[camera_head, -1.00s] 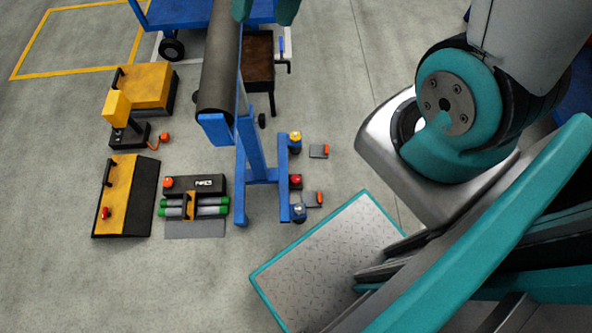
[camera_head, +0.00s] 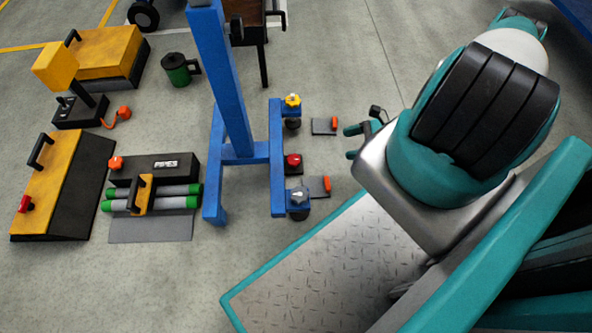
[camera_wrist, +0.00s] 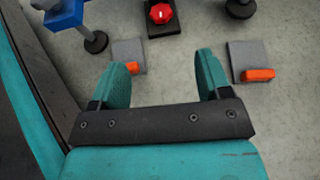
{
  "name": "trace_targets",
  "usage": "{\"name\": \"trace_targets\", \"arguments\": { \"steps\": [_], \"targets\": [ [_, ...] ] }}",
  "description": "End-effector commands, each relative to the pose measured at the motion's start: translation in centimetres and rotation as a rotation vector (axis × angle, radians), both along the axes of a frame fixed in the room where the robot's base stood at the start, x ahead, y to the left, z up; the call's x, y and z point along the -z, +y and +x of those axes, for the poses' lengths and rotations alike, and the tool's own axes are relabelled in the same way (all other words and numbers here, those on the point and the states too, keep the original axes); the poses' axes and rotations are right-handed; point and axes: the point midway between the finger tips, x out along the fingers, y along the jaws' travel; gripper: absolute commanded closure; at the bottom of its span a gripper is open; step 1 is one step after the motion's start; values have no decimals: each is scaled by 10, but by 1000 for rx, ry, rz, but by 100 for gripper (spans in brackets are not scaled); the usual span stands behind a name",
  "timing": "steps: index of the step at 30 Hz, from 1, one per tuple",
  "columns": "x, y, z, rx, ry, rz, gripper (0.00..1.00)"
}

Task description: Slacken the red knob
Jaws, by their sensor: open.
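The red knob (camera_head: 293,160) is small and sits on a black block beside the foot of the blue stand, between two caster corners. In the wrist view the lobed red knob (camera_wrist: 160,12) shows near the top edge, on its black block. My gripper (camera_head: 353,142) is to the right of the knob in the head view, apart from it. Its two teal fingers are spread with nothing between them, and the wrist view shows the open gripper (camera_wrist: 163,72) with the knob beyond the gap.
The blue stand (camera_head: 238,110) has a yellow-topped caster corner (camera_head: 293,102) and a silver-topped one (camera_head: 298,200) flanking the knob. Grey plates with orange pieces (camera_head: 324,126) (camera_head: 317,188) lie between stand and gripper. A ramp with another red part (camera_head: 25,203) is far left.

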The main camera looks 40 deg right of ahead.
Motion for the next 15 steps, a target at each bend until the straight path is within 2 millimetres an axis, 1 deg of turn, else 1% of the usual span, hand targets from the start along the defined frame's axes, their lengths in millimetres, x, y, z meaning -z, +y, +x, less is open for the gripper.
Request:
{"name": "trace_targets", "arguments": {
  "steps": [1,4,7,11,15],
  "targets": [
    [17,3,-3,29,5,20,29],
    [26,7,-5,59,12,41,29],
    [31,13,-1,64,14,46,29],
    [40,30,12,58,15,47,29],
    [53,52,31,55,15,47,29]
  ]
}}
